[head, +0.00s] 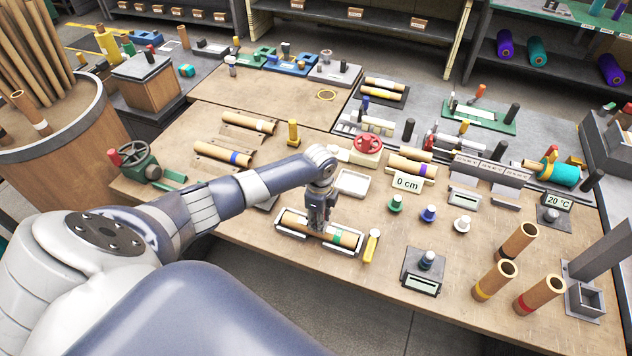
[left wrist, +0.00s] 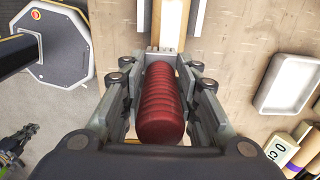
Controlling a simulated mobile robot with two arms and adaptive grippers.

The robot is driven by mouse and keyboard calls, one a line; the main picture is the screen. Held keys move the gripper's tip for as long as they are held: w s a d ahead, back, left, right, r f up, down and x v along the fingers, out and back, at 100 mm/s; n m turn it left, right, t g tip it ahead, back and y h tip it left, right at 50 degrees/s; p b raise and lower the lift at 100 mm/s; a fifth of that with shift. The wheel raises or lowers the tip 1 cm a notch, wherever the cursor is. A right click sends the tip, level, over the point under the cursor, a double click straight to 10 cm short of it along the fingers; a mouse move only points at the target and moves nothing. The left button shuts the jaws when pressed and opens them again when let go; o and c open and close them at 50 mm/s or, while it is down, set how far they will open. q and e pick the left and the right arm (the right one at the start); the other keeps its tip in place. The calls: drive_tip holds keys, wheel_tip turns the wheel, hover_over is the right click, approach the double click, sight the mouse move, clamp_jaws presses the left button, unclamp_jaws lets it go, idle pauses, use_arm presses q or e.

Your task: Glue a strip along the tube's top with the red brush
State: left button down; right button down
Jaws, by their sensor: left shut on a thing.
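The cardboard tube (head: 298,221) with a green band lies in a pale cradle (head: 281,228) near the table's front edge. My left gripper (head: 318,226) is right over the tube's middle, pointing down. In the left wrist view the gripper (left wrist: 160,95) is shut on the red brush (left wrist: 161,105), whose ribbed red handle sits between the fingers. The brush's bristles are hidden, so I cannot tell whether they touch the tube. A tan piece of the tube (left wrist: 170,25) shows beyond the handle.
A yellow-handled thing (head: 371,246) stands just right of the cradle. An empty white tray (head: 352,183) lies behind it, and a "0 cm" sign (head: 407,183) stands to its right. Several upright tubes (head: 494,280) stand at the right front.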

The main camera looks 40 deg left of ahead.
use_arm(q)
drive_tip(key=shift+d, duration=0.2)
drive_tip(key=shift+w+d, duration=0.25)
drive_tip(key=shift+d, duration=0.5)
drive_tip(key=shift+w+d, duration=0.2)
drive_tip(key=shift+d, duration=0.55)
drive_tip(key=shift+r, duration=0.1)
drive_tip(key=shift+s+a, duration=0.1)
drive_tip(key=shift+a, duration=0.1)
drive_tip(key=shift+s+a, duration=0.2)
drive_tip(key=shift+a, duration=0.55)
drive_tip(key=shift+s+a, duration=0.15)
drive_tip(key=shift+a, duration=0.55)
drive_tip(key=shift+a, duration=0.15)
drive_tip(key=shift+s+a, duration=0.2)
drive_tip(key=shift+a, duration=0.55)
drive_tip(key=shift+s+a, duration=0.2)
drive_tip(key=shift+a, duration=0.55)
drive_tip(key=shift+a, duration=0.1)
drive_tip(key=shift+s+a, duration=0.2)
drive_tip(key=shift+a, duration=0.55)
drive_tip(key=shift+s+a, duration=0.2)
drive_tip(key=shift+a, duration=0.5)
